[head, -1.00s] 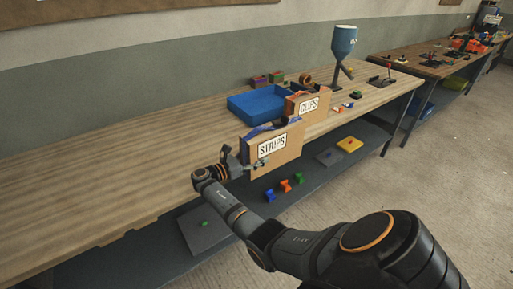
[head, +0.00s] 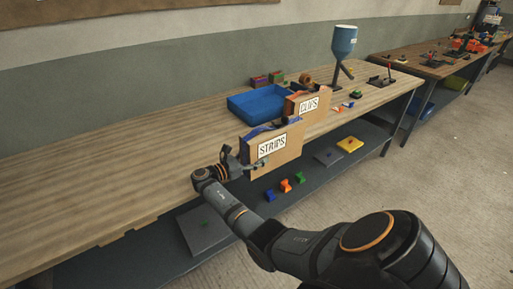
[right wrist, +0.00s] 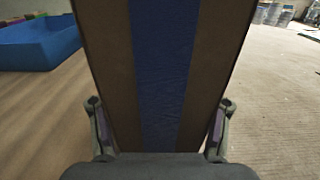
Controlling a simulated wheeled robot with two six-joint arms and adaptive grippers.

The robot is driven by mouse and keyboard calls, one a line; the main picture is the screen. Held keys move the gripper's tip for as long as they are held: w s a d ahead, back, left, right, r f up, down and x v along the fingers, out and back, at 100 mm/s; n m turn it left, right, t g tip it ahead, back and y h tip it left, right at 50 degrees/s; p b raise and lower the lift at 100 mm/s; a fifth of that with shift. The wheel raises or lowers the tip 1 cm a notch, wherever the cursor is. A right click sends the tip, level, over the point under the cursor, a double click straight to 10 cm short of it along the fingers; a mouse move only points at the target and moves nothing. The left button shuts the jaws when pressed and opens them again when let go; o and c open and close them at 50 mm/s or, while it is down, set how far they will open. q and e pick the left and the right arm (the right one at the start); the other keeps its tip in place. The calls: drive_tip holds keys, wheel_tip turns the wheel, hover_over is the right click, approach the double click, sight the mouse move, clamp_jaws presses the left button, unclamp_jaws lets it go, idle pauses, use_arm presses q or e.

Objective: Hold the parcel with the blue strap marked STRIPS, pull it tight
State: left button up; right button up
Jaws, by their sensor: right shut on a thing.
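The parcel marked STRIPS (head: 285,142) is a brown box with a white label, at the front edge of the wooden bench in the head view. A bit of its blue strap (head: 262,129) shows along its top. In the right wrist view the blue strap (right wrist: 163,70) runs down the middle of the parcel's brown face (right wrist: 108,60). My right gripper (head: 248,160) is shut on the parcel at its left end; in the right wrist view its fingers (right wrist: 160,128) stand at both sides of the box. The strap's tightness cannot be told. My left gripper is not in view.
A parcel marked CLIPS (head: 310,104) with an orange strap stands just behind. A blue tray (head: 245,111) lies behind the parcels, and a blue hopper (head: 343,42) stands farther right. The bench's left part (head: 90,160) is clear. A lower shelf holds small coloured pieces (head: 285,186).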

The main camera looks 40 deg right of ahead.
drive_tip(key=o, duration=1.8)
drive_tip(key=shift+c, duration=0.2)
drive_tip(key=w+a, duration=0.2)
drive_tip(key=a, duration=1)
